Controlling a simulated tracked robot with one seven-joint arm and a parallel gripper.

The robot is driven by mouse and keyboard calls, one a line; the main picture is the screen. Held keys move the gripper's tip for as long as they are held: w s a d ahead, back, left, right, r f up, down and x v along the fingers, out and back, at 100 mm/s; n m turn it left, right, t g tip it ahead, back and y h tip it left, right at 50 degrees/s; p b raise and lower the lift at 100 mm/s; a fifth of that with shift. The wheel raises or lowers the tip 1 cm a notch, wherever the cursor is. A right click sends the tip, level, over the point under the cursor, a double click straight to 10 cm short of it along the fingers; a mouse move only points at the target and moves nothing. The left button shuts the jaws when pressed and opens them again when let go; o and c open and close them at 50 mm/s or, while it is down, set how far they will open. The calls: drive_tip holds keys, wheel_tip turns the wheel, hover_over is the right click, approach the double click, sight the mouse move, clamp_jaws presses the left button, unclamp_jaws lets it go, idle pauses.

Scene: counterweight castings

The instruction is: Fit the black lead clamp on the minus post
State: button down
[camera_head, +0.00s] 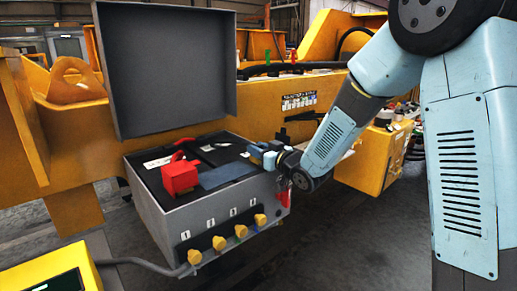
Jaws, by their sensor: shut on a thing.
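My gripper (258,153) is at the right rim of an open grey box (160,210), reaching in from the right. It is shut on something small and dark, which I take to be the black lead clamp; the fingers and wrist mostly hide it. A red block-shaped cover or clamp (180,177) sits on the dark top inside the box, left of my gripper. A flat blue-grey piece (228,175) lies between them. I cannot make out the minus post at this size.
The box's dark lid (168,65) stands open behind it. Yellow knobs (219,243) line the front. A red part (283,199) hangs at the right side. A yellow machine beam (260,105) runs behind. A yellow case (50,275) with a grey cable is at front left.

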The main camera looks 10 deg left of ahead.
drive_tip(key=c, duration=0.8)
unclamp_jaws()
drive_tip(key=shift+o, duration=0.2)
drive_tip(key=v, duration=1.3)
drive_tip(key=shift+s+d, duration=0.25)
drive_tip(key=shift+s, duration=0.05)
drive_tip(key=shift+w, duration=0.1)
